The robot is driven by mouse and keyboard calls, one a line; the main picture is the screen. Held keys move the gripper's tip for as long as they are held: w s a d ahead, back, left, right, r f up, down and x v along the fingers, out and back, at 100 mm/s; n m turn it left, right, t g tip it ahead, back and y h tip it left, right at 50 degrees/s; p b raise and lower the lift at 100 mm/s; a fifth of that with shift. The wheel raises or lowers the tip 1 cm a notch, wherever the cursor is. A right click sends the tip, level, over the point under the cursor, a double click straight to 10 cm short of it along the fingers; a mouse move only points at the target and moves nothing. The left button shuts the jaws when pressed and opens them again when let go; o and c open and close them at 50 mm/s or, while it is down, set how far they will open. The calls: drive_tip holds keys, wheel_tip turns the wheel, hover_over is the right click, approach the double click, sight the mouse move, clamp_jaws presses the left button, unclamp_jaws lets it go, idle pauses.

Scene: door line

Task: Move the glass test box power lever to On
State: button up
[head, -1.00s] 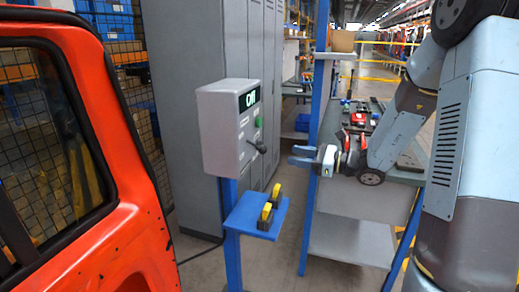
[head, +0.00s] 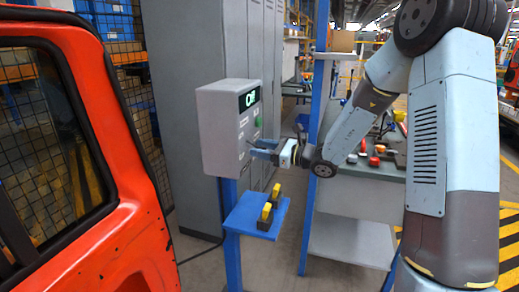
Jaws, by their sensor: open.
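The grey test box (head: 222,130) stands on a blue post left of centre.
A blue shelf (head: 248,222) below the box holds black-and-yellow clamp-like tools (head: 267,212). An orange-red vehicle door (head: 125,215) fills the left. Grey lockers (head: 185,60) stand behind. A workbench with tools (head: 372,170) is behind my arm.

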drive_tip(key=shift+w+a, duration=0.25)
drive_tip(key=shift+a, duration=0.3)
drive_tip(key=shift+c, duration=0.4)
